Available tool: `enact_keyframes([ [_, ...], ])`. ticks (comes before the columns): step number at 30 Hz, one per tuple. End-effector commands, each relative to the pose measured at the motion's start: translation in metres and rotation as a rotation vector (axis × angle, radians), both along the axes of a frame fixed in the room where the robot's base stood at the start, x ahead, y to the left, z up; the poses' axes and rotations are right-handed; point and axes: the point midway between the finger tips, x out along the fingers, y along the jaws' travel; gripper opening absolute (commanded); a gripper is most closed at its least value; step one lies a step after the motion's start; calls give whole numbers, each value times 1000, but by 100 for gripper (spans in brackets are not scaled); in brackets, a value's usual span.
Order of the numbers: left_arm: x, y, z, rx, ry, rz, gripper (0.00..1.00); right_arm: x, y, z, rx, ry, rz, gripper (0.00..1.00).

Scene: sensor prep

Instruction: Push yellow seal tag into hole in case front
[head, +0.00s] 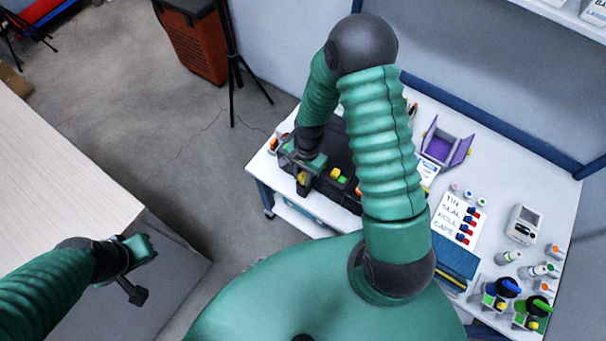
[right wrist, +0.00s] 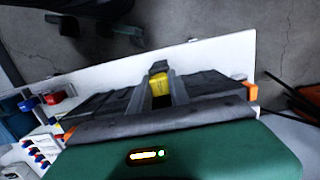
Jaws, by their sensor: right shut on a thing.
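The black case (head: 345,148) lies on the white table under my right arm. My right gripper (head: 301,176) is at the case's near left side, shut on the yellow seal tag (head: 302,178). In the right wrist view the tag (right wrist: 158,88) shows between the two grey fingers of the gripper (right wrist: 156,88), with the dark case (right wrist: 208,84) behind and on both sides. The hole in the case front is hidden, and I cannot tell whether the tag touches the case. My left gripper (head: 136,276) hangs at the lower left, away from the case; its jaw opening is unclear.
Yellow and green pieces (head: 340,177) sit on the case. To the right are a purple open box (head: 438,149), a lettered white sheet (head: 454,222), a white meter (head: 522,225) and several small bottles. A pale bench (head: 55,180) stands at the left, with open floor between.

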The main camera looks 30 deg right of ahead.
Motion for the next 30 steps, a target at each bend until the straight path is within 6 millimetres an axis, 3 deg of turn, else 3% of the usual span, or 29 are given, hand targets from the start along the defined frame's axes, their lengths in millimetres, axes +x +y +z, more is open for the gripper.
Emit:
enact_keyframes([
  [30,0,0,1,0,0,0,0,0,0,-6,0,0,0,0],
])
